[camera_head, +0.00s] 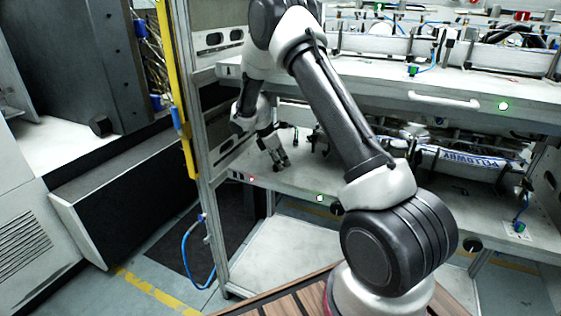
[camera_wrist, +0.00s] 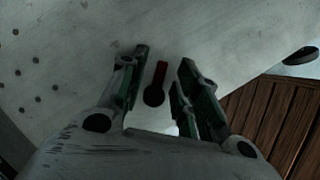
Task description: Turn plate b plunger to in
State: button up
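My gripper (camera_wrist: 163,75) is open in the wrist view, with its two green-padded fingers spread apart. A small dark red lever-like piece with a round dark end (camera_wrist: 155,90), which looks like the plunger, shows between the fingers with a gap on each side. I cannot tell whether it is at fingertip depth or below. Behind it is a pale flat surface (camera_wrist: 75,45) with several small dark holes at left. In the head view my gripper (camera_head: 281,165) points down at the left part of the lower shelf (camera_head: 295,185). The plunger cannot be made out there, and no plate label is readable.
Above is an upper shelf (camera_head: 470,90) with a white handle (camera_head: 443,101). A yellow post (camera_head: 178,95) and the rack's grey upright stand left of my gripper. Equipment with a blue-lettered strip (camera_head: 470,160) fills the lower shelf's right. A red light (camera_head: 251,178) shows on its front edge.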

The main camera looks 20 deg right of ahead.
grip_shut()
jog(key=shift+m, duration=0.3)
jog(key=m, duration=0.2)
jog(key=m+g, duration=0.1)
jog(key=m, duration=0.1)
jog(key=shift+s+a+g+y, duration=0.1)
jog(key=shift+s+g+y, duration=0.2)
jog(key=shift+s, duration=0.05)
jog(key=shift+s+a+m+g+y, duration=0.15)
jog(key=shift+m+g+y, duration=0.15)
jog(key=shift+m, duration=0.75)
jog(key=shift+s+a+m+g+y, duration=0.1)
jog(key=shift+m+g+y, duration=0.15)
jog(key=shift+m, duration=0.8)
